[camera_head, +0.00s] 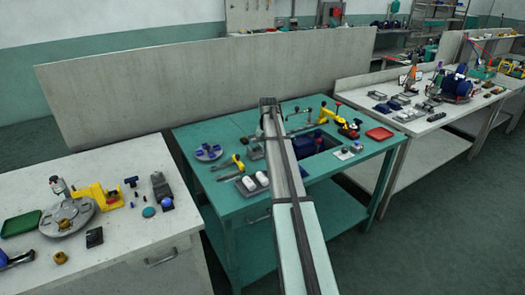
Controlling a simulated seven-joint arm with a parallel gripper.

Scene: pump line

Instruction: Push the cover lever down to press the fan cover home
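My arm reaches from the bottom edge over the bench's middle. Its far end is dark and small, and no gripper fingers can be made out.
A red tray (380,134) lies at the bench's right. A round grey plate with blue parts (208,152), yellow tool (238,163) and grey tray with white parts (251,184) lie left of my arm. White benches (115,163) flank it; a pale panel (150,88) stands behind.

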